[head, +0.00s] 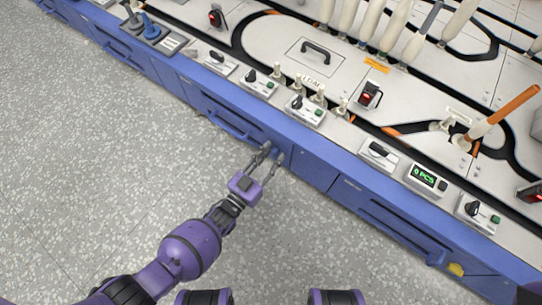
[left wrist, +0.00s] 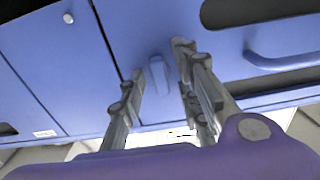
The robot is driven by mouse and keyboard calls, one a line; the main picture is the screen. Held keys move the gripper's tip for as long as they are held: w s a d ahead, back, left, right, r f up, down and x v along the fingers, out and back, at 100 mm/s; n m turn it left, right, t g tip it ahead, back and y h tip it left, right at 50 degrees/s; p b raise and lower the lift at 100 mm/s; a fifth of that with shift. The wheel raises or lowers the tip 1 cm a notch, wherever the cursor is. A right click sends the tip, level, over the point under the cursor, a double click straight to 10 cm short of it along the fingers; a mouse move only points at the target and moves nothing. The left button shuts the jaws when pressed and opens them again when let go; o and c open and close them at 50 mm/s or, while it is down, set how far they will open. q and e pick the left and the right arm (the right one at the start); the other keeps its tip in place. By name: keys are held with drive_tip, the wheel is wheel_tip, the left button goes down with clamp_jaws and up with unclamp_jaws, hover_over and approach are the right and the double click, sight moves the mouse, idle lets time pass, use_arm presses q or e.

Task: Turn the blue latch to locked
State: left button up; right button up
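The blue latch (left wrist: 158,75) is a small raised bar on a blue cabinet front, roughly upright and slightly tilted in the left wrist view. In the head view it is hard to make out beside my fingertips. My left gripper (head: 273,152) reaches the cabinet front from the floor side. In the left wrist view the left gripper (left wrist: 160,60) is open, with one finger on each side of the latch. A gap shows between the latch and each finger, and I cannot tell whether either touches it. My right gripper is not in view.
A blue drawer handle (left wrist: 283,61) is right of the latch in the left wrist view. Above the cabinet, the worktop holds switch boxes (head: 306,110), a green display (head: 427,178) and white bobbins (head: 395,25). The grey floor (head: 90,160) in front is clear.

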use_arm(q)
clamp_jaws()
drive_tip(key=shift+m, duration=0.4)
drive_tip(key=m, duration=0.3)
drive_tip(key=m+b, duration=0.1)
drive_tip(key=m, duration=0.2)
drive_tip(key=shift+m, duration=0.3)
drive_tip(key=m+b, duration=0.1)
drive_tip(key=m, duration=0.4)
drive_tip(key=shift+f+m, duration=0.1)
drive_tip(key=shift+m, duration=0.2)
drive_tip(key=m, duration=0.4)
drive_tip(key=shift+m, duration=0.4)
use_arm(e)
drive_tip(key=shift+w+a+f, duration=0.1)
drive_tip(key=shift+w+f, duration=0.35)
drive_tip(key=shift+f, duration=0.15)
